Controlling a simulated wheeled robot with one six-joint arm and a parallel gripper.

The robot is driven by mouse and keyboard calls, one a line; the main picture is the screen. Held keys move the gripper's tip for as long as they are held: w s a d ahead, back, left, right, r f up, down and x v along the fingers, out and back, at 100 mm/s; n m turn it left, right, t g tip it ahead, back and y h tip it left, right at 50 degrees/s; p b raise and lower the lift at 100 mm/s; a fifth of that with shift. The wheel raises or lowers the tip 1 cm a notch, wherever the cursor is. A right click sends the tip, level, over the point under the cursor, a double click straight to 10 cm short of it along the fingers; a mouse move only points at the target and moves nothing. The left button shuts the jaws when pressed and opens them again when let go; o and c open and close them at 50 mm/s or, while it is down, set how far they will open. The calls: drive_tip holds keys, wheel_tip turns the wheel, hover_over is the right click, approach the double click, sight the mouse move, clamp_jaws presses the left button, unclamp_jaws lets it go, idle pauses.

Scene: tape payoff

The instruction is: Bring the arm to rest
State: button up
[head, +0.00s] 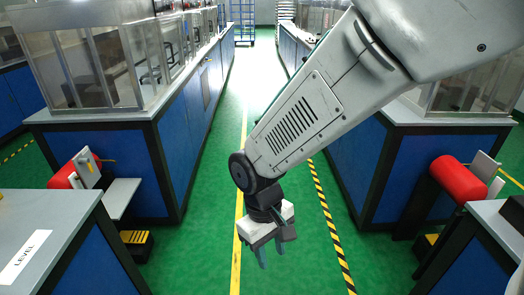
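My arm reaches in from the upper right of the head view and slants down to the middle. My gripper (270,256) hangs at its end, pointing down over the green aisle floor. Two bluish fingers show with a gap between them, and I see nothing held there. The gripper is clear of the benches on both sides.
Blue benches with glass enclosures line the left (168,125) and right (385,165) of the aisle. Red cylinders (62,177) and (458,178) sit at their near ends. A grey table (40,215) marked LEVEL stands at lower left. The aisle floor (205,215) is open.

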drive_tip(key=s+d+r+m+t, duration=0.1)
drive_tip(key=s+d+r+m, duration=0.3)
drive_tip(key=d+r, duration=0.5)
drive_tip(key=s+d+r+m+t+y, duration=0.1)
drive_tip(key=s+d+r+m, duration=0.3)
drive_tip(key=d+r, duration=0.5)
drive_tip(key=s+d+t, duration=0.1)
drive_tip(key=s+d, duration=0.1)
drive_tip(key=d, duration=0.5)
drive_tip(key=shift+s+y, duration=0.2)
drive_tip(key=shift+y, duration=0.1)
drive_tip(key=shift+s+a, duration=0.1)
